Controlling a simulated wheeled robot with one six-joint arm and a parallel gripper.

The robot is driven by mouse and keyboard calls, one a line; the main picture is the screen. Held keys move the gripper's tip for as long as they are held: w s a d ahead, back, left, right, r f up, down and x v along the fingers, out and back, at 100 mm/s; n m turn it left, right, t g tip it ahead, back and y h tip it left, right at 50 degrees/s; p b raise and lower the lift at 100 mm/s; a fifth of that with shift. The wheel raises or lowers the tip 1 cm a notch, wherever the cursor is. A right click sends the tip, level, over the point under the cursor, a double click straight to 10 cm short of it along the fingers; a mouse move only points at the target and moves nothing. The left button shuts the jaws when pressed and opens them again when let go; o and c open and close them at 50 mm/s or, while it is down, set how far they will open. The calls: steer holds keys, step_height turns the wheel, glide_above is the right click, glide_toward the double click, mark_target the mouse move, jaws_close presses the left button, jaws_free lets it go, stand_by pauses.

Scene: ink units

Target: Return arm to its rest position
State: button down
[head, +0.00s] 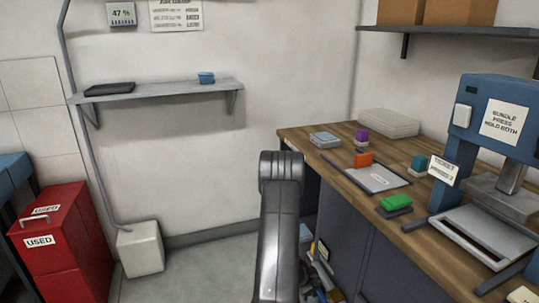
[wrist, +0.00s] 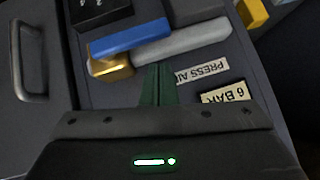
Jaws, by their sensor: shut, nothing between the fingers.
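My arm (head: 280,225) rises in the middle of the head view, with its upper joint bent over. My gripper is not clearly seen there. In the wrist view my gripper (wrist: 158,84) shows as two dark green fingers pressed together, with nothing between them. The fingertips point toward a brass valve (wrist: 110,66) with a blue lever (wrist: 130,38) and a grey pipe (wrist: 185,43). I cannot tell whether they touch the pipe.
Labels reading "PRESS AI" (wrist: 202,72) and "6 BAR" (wrist: 226,93) lie beside the fingers. A wooden bench (head: 305,133) with ink blocks and a blue press (head: 475,125) stands right. A red bin (head: 62,245) stands left. Floor (head: 200,270) is clear left of my arm.

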step_height(320, 180, down, 2)
steer(key=shift+f+b, duration=0.1)
steer(key=shift+b, duration=0.45)
steer(key=shift+r, duration=0.2)
